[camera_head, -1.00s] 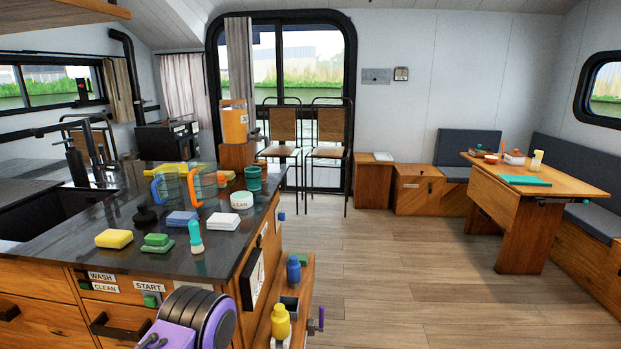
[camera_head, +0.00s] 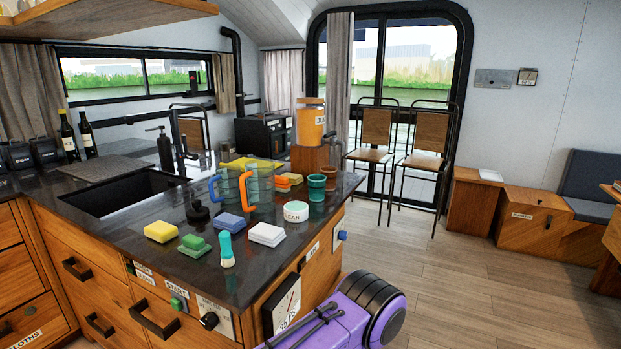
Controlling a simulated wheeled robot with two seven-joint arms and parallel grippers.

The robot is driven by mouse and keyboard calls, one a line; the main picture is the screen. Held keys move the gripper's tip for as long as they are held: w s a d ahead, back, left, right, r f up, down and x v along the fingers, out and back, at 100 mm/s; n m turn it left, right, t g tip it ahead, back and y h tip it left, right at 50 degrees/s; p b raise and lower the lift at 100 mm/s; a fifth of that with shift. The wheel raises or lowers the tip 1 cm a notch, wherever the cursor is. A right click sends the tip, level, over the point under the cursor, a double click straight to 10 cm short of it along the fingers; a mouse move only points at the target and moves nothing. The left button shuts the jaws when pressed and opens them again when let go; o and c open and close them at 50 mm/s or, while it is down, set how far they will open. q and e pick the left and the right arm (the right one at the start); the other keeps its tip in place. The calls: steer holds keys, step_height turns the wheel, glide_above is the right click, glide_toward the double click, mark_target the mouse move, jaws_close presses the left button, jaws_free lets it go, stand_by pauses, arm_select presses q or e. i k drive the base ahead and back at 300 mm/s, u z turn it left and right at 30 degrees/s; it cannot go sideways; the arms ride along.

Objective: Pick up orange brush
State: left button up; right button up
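A small low orange object (camera_head: 283,185) lies on the dark counter, behind the orange-handled clear jug and left of the teal cups. It may be the orange brush, but it is too small to make out bristles. A teal-and-white upright brush-like item (camera_head: 227,250) stands near the counter's front edge. Neither of my grippers can be made out in the view.
The orange-handled jug (camera_head: 261,184) and blue-handled jug (camera_head: 229,190) stand in front. Teal cups (camera_head: 316,188), a white round tub (camera_head: 295,212), sponges (camera_head: 160,232) and a black knobbed item (camera_head: 197,211) crowd the counter (camera_head: 130,222). The sink (camera_head: 115,196) is at left. Floor at right is clear.

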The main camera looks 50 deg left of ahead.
mark_target(282, 184)
steer(key=i, duration=3.3)
steer(key=u, duration=4.3)
steer(key=i, duration=0.25)
